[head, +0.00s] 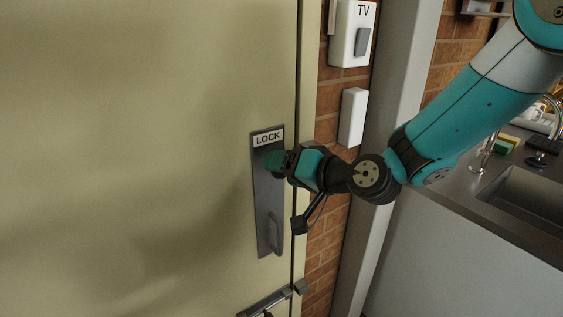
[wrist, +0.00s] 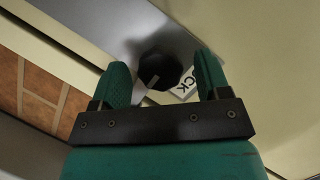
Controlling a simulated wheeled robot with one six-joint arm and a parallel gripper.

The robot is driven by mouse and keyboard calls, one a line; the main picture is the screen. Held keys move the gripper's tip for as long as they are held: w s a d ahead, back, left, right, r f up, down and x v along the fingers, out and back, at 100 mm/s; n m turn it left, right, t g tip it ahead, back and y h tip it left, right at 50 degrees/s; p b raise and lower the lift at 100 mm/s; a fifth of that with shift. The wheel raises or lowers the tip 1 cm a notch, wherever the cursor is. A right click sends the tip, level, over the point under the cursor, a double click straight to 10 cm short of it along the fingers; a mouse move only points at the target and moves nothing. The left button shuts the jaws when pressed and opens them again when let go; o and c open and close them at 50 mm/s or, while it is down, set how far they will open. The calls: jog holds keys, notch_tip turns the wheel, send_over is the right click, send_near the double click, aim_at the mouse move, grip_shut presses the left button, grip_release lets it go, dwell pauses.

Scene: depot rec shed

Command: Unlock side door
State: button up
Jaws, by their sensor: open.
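The side door (head: 150,150) is pale yellow and looks closed in the head view. A grey metal plate (head: 266,205) with a LOCK label (head: 268,138) and a pull handle (head: 275,232) is mounted near its right edge. My gripper (head: 274,161) is at the upper part of the plate, just below the label, and hides the lock knob there. In the wrist view, the dark round knob (wrist: 160,70) with a pale pointer mark lies between the tips of my gripper (wrist: 163,80). The fingers are open, with a gap visible on both sides of the knob.
A metal bolt (head: 268,302) sits low on the door's edge. A TV switch (head: 352,35) and a white box (head: 352,116) are on the brick wall to the right. A counter with a sink (head: 525,195) stands at the far right.

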jog(key=shift+w+a+f, duration=0.2)
jog(key=shift+w+a, duration=0.2)
jog(key=shift+a, duration=0.1)
jog(key=c, duration=1.2)
jog(key=shift+c, duration=0.2)
